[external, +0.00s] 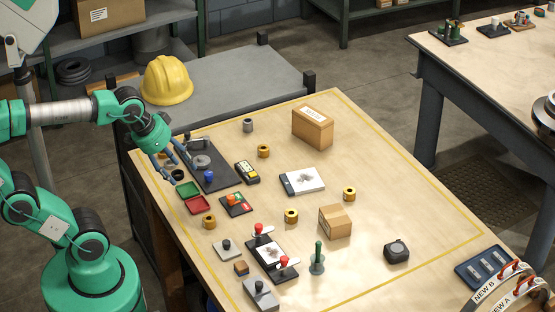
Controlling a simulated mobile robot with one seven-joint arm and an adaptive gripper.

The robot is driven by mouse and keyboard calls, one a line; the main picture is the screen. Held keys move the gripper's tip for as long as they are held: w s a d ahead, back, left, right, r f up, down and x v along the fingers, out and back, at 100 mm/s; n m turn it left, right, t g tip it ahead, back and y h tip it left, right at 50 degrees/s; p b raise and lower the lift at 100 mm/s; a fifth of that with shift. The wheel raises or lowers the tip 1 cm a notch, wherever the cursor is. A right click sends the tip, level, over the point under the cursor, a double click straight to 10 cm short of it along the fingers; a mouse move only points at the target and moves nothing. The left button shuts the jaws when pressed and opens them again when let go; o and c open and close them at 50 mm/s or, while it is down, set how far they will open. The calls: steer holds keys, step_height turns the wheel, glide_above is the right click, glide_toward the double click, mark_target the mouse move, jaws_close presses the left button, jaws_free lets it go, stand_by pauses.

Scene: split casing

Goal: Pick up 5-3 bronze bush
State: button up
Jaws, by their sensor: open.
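Several short bronze-coloured bushes stand apart on the table: one at the back (263,151), one at the right (349,193), one in the middle (291,215) and one near the left edge (209,221). I cannot read any marking, so which one is 5-3 cannot be told. My gripper (174,164) is open, pointing down over the table's left edge, close to a dark plate with fittings (213,180). It appears empty and is apart from all these bushes.
The wooden table (390,160) also holds two cardboard boxes (312,127) (335,222), green and red trays (198,204), a red-knobbed clamp fixture (268,254), a green-handled tool (317,260) and a black tape measure (396,251). The right part is mostly clear.

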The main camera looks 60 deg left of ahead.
steer(key=w+d+m+g+p, duration=0.3)
steer(key=w+p, duration=0.4)
steer(key=w, duration=1.2)
steer(key=w+d+f+m+g+p, duration=0.1)
steer(key=w+d+f+p, duration=0.4)
steer(key=w+f, duration=0.7)
steer(key=shift+w+d+m+g, duration=0.25)
steer(key=shift+w+g, duration=0.35)
steer(key=shift+w, duration=0.3)
glide_above(291, 213)
steer(key=d, duration=0.1)
steer(key=shift+s+f+b, duration=0.15)
steer(key=shift+f+b, duration=0.05)
steer(key=shift+f, duration=1.95)
steer(key=shift+s+f+b, duration=0.15)
steer(key=shift+f, duration=2)
steer(key=shift+f, duration=0.15)
steer(key=shift+w+a+f+b, duration=0.1)
steer(key=shift+f+b, duration=0.35)
steer(key=shift+f, duration=2)
